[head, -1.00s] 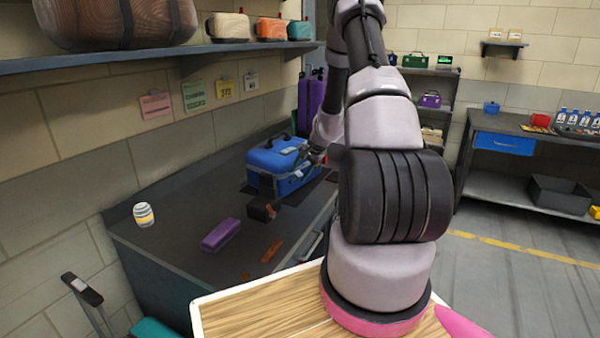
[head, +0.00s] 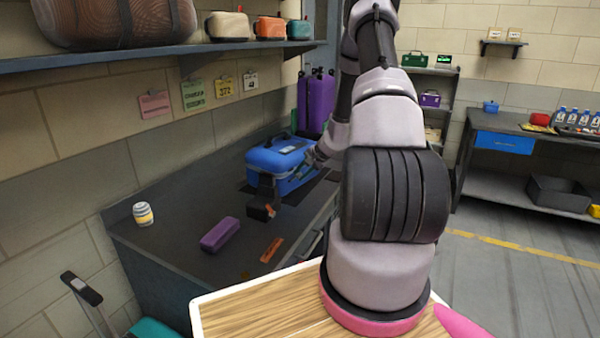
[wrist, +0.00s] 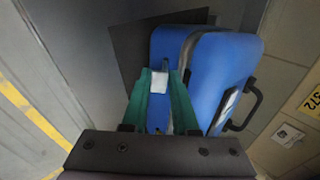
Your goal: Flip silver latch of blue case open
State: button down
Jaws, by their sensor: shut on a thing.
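The blue case (head: 282,158) stands on the dark workbench in the head view. In the wrist view the blue case (wrist: 222,68) fills the middle and right, with a dark handle on its right side. The silver latch (wrist: 159,82) shows as a small pale piece on the near blue face, between the green fingertips. My gripper (wrist: 161,80) has one green finger on each side of the latch and is shut on it. In the head view my gripper (head: 306,168) is at the case's right front side, small and partly hidden by my arm.
A purple case (head: 220,234), a dark box (head: 262,205), an orange-brown piece (head: 271,249) and a striped jar (head: 144,214) are on the bench. Tall purple luggage (head: 316,102) stands behind the blue case. A wall shelf (head: 120,62) hangs above.

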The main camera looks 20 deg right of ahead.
jog(key=shift+s+d+f+t+y, duration=0.15)
jog(key=shift+s+f+t+y, duration=0.25)
jog(key=shift+f+t, duration=0.35)
jog(key=shift+s+d+f+t+y, duration=0.15)
jog(key=shift+s+f+t+y, duration=0.25)
jog(key=shift+t, duration=0.55)
jog(key=shift+f, duration=0.1)
jog(key=c, duration=0.7)
grip_release()
jog(key=v, duration=1)
jog(key=shift+s+d, duration=0.25)
jog(key=shift+s, duration=0.05)
